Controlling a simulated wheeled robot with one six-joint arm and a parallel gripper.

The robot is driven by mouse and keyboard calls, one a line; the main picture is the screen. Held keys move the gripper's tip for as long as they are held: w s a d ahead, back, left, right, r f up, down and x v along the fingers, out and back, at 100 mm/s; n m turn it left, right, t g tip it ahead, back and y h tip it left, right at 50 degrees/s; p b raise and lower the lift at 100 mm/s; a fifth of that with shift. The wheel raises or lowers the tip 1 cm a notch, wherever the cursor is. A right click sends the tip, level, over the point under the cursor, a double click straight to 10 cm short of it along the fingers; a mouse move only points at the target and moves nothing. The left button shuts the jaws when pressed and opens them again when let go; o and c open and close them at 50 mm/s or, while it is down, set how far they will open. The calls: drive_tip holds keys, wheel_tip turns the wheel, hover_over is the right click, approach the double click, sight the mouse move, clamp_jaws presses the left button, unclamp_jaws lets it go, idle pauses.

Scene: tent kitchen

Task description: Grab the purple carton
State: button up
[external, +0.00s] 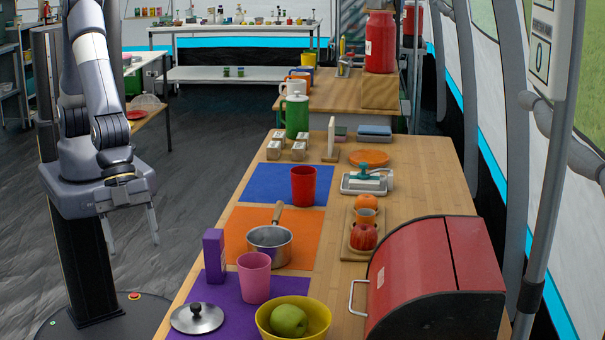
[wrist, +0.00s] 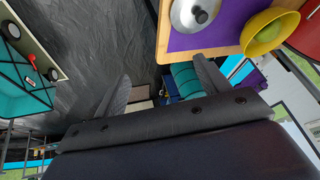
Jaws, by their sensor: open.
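The purple carton (external: 214,256) stands upright on the table's left side, at the corner where the purple mat meets the orange mat, just left of a pink cup. It cannot be made out in the wrist view. My gripper (external: 132,246) hangs to the left of the table, pointing down over the floor, with its two fingers apart and nothing between them. The carton is to its right, a clear gap away. In the wrist view my gripper (wrist: 162,85) also shows spread fingers with no object held.
Near the carton are a pink cup (external: 254,277), a saucepan (external: 269,243), a pot lid (external: 197,318) and a yellow bowl (external: 293,322) with a green apple. A red bread box (external: 425,270) stands at the right. The floor left of the table is clear.

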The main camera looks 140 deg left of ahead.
drive_tip(key=w+d+f+n+t, duration=0.1)
drive_tip(key=f+n+t, duration=0.1)
drive_tip(key=n+t+y+b, duration=0.2)
drive_tip(key=n+y+b, duration=0.5)
drive_tip(key=n+y, duration=0.5)
approach(222, 243)
drive_tip(key=shift+n+h, duration=0.4)
drive_tip(key=shift+h, duration=0.1)
drive_tip(key=x, duration=0.9)
drive_tip(key=shift+a+r, duration=0.15)
drive_tip(key=shift+a, duration=0.45)
drive_tip(key=c, duration=1.2)
